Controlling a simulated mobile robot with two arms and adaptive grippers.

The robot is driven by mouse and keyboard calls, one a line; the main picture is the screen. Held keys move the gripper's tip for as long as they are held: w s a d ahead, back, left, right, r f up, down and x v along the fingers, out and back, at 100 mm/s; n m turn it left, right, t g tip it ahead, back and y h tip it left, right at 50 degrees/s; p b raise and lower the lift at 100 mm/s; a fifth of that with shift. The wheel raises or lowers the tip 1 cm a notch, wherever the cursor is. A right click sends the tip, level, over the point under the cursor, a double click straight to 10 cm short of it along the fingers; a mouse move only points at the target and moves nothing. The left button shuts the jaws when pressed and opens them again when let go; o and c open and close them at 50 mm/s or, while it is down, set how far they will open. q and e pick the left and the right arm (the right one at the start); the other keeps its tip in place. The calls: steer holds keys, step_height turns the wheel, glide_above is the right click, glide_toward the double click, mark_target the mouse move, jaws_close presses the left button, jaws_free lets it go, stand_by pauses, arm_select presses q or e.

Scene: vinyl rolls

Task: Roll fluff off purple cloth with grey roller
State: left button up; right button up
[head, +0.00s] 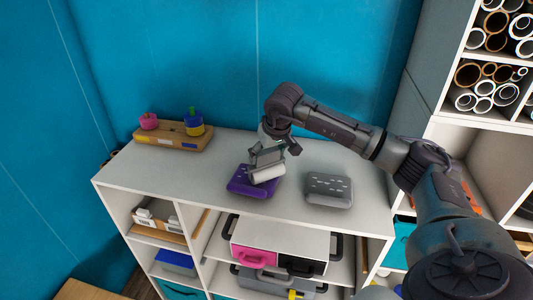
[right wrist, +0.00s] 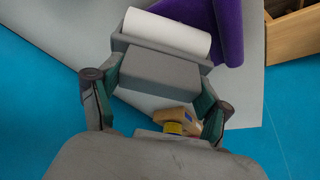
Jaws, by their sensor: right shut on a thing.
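The purple cloth (head: 240,186) lies as a thick pad on the white shelf top, with a few pale specks of fluff on its left part. My right gripper (head: 270,150) is above it, shut on the grey roller (head: 265,157). The roller has a grey block-shaped handle (right wrist: 160,72) and a white cylinder (right wrist: 165,32). In the head view the cylinder is over the right part of the cloth; I cannot tell if it touches. The cloth also shows beside the cylinder in the right wrist view (right wrist: 232,35). My left gripper is out of view.
A grey pad (head: 328,190) with white specks lies to the right on the shelf top (head: 210,165). A wooden holder (head: 172,138) with a pink and a blue-yellow piece stands back left. A blue wall (head: 180,60) is behind; a rack of rolls (head: 490,85) stands right.

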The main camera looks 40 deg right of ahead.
steer(key=shift+w+a, duration=0.6)
steer(key=shift+w, duration=0.2)
steer(key=shift+w+a, duration=0.8)
steer(key=shift+w, duration=0.3)
steer(key=shift+w+a, duration=0.75)
steer(key=shift+w, duration=0.3)
steer(key=shift+s+d, duration=0.1)
steer(key=shift+s+d, duration=0.55)
steer(key=shift+s, duration=0.2)
steer(key=shift+s+d, duration=0.5)
steer(key=shift+s, duration=0.2)
